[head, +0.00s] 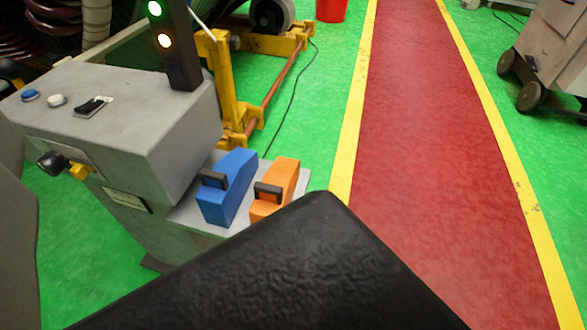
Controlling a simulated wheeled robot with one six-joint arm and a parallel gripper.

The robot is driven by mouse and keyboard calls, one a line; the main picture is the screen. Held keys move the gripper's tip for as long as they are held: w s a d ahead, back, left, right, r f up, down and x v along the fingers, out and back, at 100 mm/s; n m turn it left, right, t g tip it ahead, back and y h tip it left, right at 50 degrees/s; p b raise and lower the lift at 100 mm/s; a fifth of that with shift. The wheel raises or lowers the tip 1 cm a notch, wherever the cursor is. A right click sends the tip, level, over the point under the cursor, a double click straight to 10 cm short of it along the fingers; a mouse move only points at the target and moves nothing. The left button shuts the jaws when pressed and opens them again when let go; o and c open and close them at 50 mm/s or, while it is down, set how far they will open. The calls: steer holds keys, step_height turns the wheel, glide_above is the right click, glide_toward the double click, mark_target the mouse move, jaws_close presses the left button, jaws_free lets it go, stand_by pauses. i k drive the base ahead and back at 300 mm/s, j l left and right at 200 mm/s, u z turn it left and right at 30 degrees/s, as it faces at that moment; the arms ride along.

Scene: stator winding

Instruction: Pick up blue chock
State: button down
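The blue chock (230,188) is a wedge-shaped block with a dark handle on its side. It stands on a grey ledge (190,214) at the side of a grey control box, in the middle left of the head view. An orange chock (276,184) of like shape, also with a dark handle, stands just to its right. A large black textured shape, which I cannot identify surely, fills the bottom centre and hides what lies below and in front of the orange chock. No gripper fingers show in the view.
The grey control box (125,115) with buttons, a knob and a lit signal column (178,50) rises left of the chocks. A yellow frame (228,85) stands behind. A red walkway (430,150) with yellow edges lies clear at right. A wheeled cart (555,60) stands far right.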

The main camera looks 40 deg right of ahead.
mark_target(222, 192)
steer(key=k+l+z, duration=0.1)
steer(key=k, duration=0.4)
steer(key=k+l+z, duration=0.1)
steer(key=k+l, duration=0.2)
steer(key=k, duration=0.2)
steer(key=l+u, duration=0.4)
steer(key=l, duration=0.65)
steer(key=l+z, duration=0.25)
steer(key=j+z, duration=0.5)
steer(key=j, duration=0.25)
steer(key=k+j+z, duration=0.1)
steer(key=j+z, duration=0.35)
steer(key=j, duration=0.25)
steer(key=k+j, duration=0.1)
steer(key=j, duration=0.35)
steer(key=k+j, duration=0.1)
steer(key=j, duration=0.35)
steer(key=k+j+z, duration=0.1)
steer(key=j, duration=0.35)
steer(key=k+j, duration=0.1)
steer(key=j, duration=0.35)
steer(key=k+j+z, duration=0.1)
steer(key=j, duration=0.3)
